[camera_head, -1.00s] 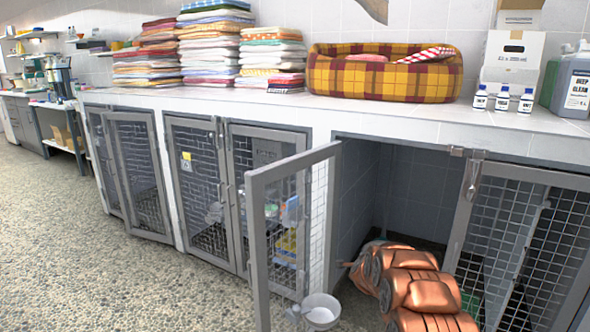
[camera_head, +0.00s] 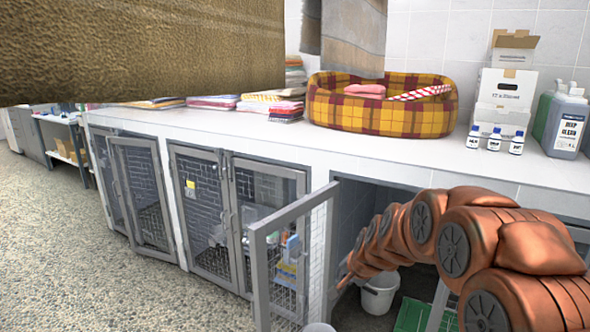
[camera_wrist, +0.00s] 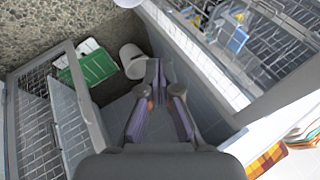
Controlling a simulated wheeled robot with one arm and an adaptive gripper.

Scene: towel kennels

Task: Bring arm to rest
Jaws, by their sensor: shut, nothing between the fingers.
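My gripper (camera_wrist: 155,72) shows in the wrist view, its two fingers together with nothing between them. It points down into the open kennel. A white bucket (camera_wrist: 133,61) and a green-and-white tray (camera_wrist: 98,66) are beyond the fingertips. My copper-coloured arm runs across the lower right of the head view, in front of the kennel opening. My gripper cannot be made out in the head view.
The open mesh door (camera_head: 290,255) stands out left of the opening. A plaid pet bed (camera_head: 382,105), bottles (camera_head: 494,139) and a carton (camera_head: 505,98) stand on the counter (camera_head: 400,160). A large brown cloth-like surface (camera_head: 140,45) blocks the upper left; a striped towel (camera_head: 352,38) hangs behind.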

